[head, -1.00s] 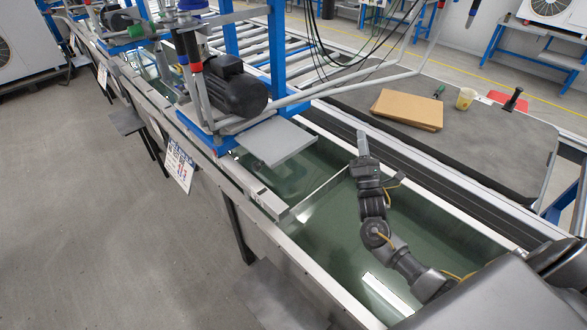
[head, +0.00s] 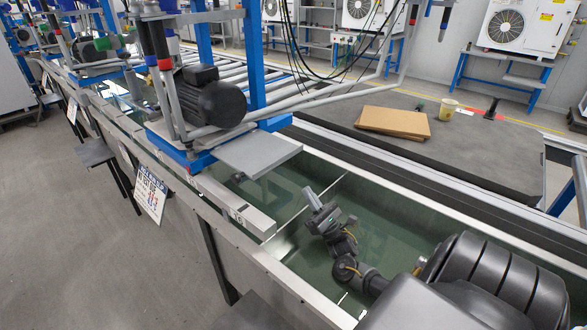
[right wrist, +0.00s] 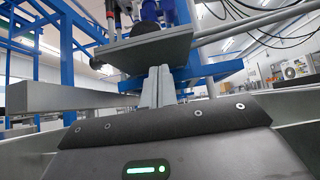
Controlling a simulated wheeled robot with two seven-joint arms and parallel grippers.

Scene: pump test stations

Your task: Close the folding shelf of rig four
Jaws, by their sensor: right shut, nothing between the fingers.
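The folding shelf is a flat grey plate (head: 245,152) that sticks out level from the blue base of the near pump rig (head: 210,95), over the water tank. It shows from below in the right wrist view (right wrist: 150,52), in front of my fingers and higher than them. My right gripper (head: 309,193) is shut and empty, over the tank, just right of the shelf and below its front edge. It points up and toward the shelf; I see no clear contact. The fingers also show pressed together in the right wrist view (right wrist: 160,72). My left gripper is not in view.
The tank has a steel rim (head: 290,285) and a thin divider (head: 335,190) close to my right arm. A grey bar (head: 230,207) runs along the left rim. A dark table (head: 480,145) with cardboard (head: 393,122) stands behind the tank. Cables hang above.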

